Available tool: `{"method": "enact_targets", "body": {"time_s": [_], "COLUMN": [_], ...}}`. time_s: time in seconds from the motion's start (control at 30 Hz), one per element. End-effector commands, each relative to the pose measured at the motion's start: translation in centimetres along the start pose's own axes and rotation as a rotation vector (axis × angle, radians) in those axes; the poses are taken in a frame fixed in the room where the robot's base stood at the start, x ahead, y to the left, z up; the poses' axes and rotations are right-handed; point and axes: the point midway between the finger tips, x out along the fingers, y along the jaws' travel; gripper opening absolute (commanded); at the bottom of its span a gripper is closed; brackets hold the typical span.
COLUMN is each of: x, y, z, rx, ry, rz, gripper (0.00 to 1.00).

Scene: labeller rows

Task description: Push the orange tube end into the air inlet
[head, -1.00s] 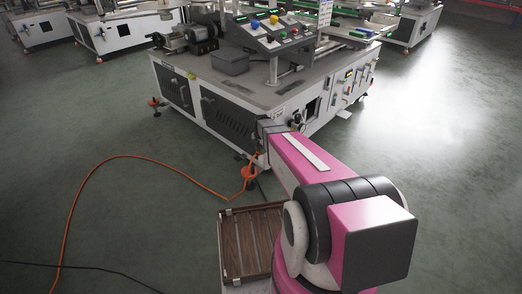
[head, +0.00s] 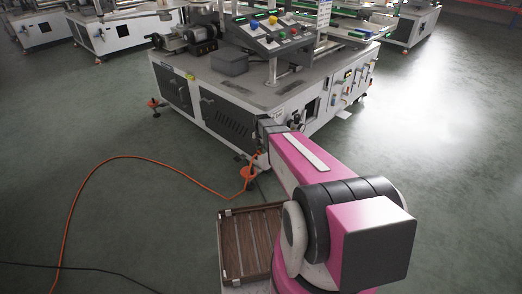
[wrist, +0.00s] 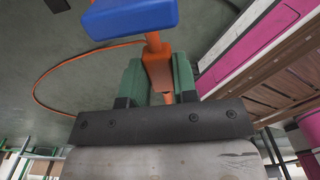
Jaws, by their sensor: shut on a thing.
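The orange tube end (wrist: 157,68) is between the green fingers of my gripper (wrist: 158,64), which is shut on it. A blue block-like part (wrist: 130,17) lies just beyond the tube end in the wrist view; I cannot tell whether they touch. The orange tube (head: 100,168) loops over the floor and rises toward the near corner of the machine (head: 285,105). I cannot make out the air inlet for certain.
A dark cable (head: 75,267) crosses the floor at lower left. An orange machine foot (head: 249,172) stands near the tube. The green floor (head: 440,150) on the right is clear.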

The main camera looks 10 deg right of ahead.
Motion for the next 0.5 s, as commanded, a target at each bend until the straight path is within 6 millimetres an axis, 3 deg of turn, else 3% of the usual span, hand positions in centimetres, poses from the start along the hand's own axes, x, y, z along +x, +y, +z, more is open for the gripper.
{"method": "enact_targets", "body": {"time_s": [0.5], "x": [0.0], "y": [0.0], "z": [1.1], "rx": [0.001], "ry": [0.000], "rz": [0.000], "gripper": [0.03]}}
